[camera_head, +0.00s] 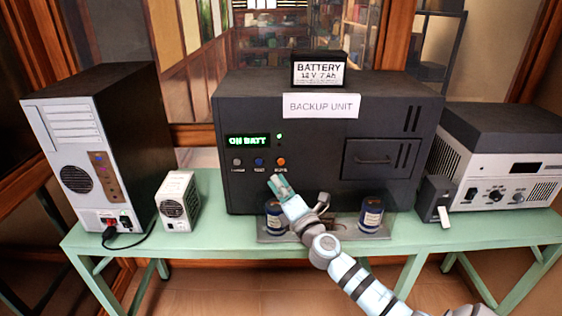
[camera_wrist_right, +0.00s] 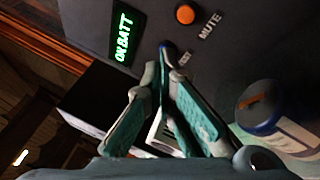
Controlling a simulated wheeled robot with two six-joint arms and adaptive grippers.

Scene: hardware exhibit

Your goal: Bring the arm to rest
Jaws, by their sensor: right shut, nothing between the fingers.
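My right arm (camera_head: 325,246) reaches in from the lower right of the head view. Its gripper (camera_head: 277,183) is shut and empty, just in front of the dark backup unit (camera_head: 320,135), below its row of buttons. In the wrist view the fingertips of the right gripper (camera_wrist_right: 165,72) meet near the blue button (camera_wrist_right: 168,46); I cannot tell whether they touch it. The orange MUTE button (camera_wrist_right: 185,14) is apart from them. The display (camera_head: 248,141) reads "ON BATT" in green. My left gripper is not in view.
Two dark blue canisters (camera_head: 371,214) (camera_head: 275,217) stand at the front, on either side of my forearm. A battery (camera_head: 318,74) sits on the unit. A computer tower (camera_head: 110,140) and small white box (camera_head: 178,200) stand left, a grey instrument (camera_head: 497,160) right, on the green table (camera_head: 215,240).

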